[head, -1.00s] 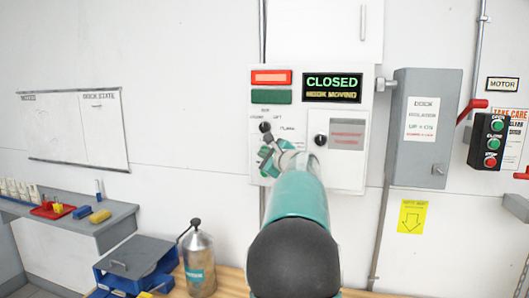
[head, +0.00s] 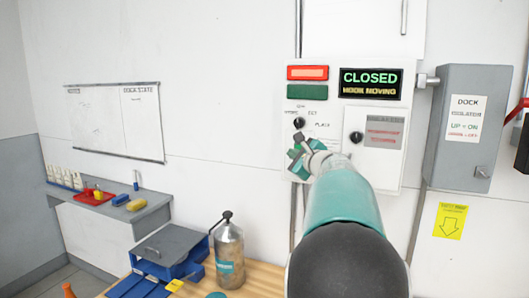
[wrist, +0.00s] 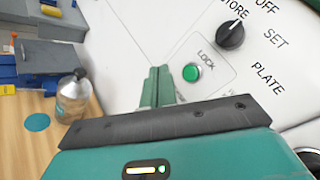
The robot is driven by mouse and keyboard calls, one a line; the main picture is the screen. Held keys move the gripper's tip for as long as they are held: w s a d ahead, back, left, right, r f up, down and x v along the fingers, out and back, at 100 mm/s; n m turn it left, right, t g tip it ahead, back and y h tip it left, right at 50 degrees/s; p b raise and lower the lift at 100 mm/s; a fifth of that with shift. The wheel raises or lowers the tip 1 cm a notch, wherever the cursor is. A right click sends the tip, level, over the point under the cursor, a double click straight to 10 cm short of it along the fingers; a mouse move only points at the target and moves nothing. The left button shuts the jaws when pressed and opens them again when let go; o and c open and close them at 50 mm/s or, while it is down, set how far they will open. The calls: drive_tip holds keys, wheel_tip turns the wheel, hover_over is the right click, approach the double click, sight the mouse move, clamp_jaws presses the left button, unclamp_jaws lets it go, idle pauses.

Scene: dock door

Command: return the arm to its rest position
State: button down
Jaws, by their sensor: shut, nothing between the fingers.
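My gripper (head: 305,157) is at the end of my teal arm, in front of the lower left of a white control panel (head: 385,183) on the wall. In the wrist view its green fingers (wrist: 157,87) are together with nothing between them. Near them is a round green button (wrist: 191,72) marked LOCK, and above it a black knob (wrist: 230,35) among the words STORE, OFF, SET and PLATE. The fingers appear apart from the button. The panel display (head: 370,84) reads CLOSED in green. My arm hides the lower middle of the panel.
A grey isolator box (head: 467,150) is right of the panel. A metal canister (head: 229,262) and a blue bin (head: 170,262) stand on a wooden bench below. A grey shelf (head: 150,210) with small items and a whiteboard (head: 115,122) are left. The wall between is bare.

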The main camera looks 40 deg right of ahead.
drive_tip(key=s+a+f+n+g+y, duration=0.25)
drive_tip(key=a+n, duration=0.25)
drive_tip(key=a, duration=0.6)
drive_tip(key=s+a+f+n+g+y, duration=0.1)
drive_tip(key=a+f+n+y, duration=0.3)
drive_tip(key=a, duration=0.6)
drive_tip(key=s+a+f+n+g+y, duration=0.1)
drive_tip(key=a+n+y, duration=0.1)
drive_tip(key=a+n, duration=0.65)
drive_tip(key=s+a+f+n+g+h, duration=0.1)
drive_tip(key=s+a+f+n+g, duration=0.2)
drive_tip(key=s+a+f+n, duration=0.3)
drive_tip(key=s+a+f+n+g+h, duration=0.2)
drive_tip(key=s+a+f+n, duration=0.4)
drive_tip(key=s, duration=0.8)
drive_tip(key=a+f+g, duration=0.1)
drive_tip(key=a+f, duration=0.2)
drive_tip(key=a, duration=0.1)
drive_tip(key=shift+s, duration=0.3)
drive_tip(key=shift+h, duration=0.25)
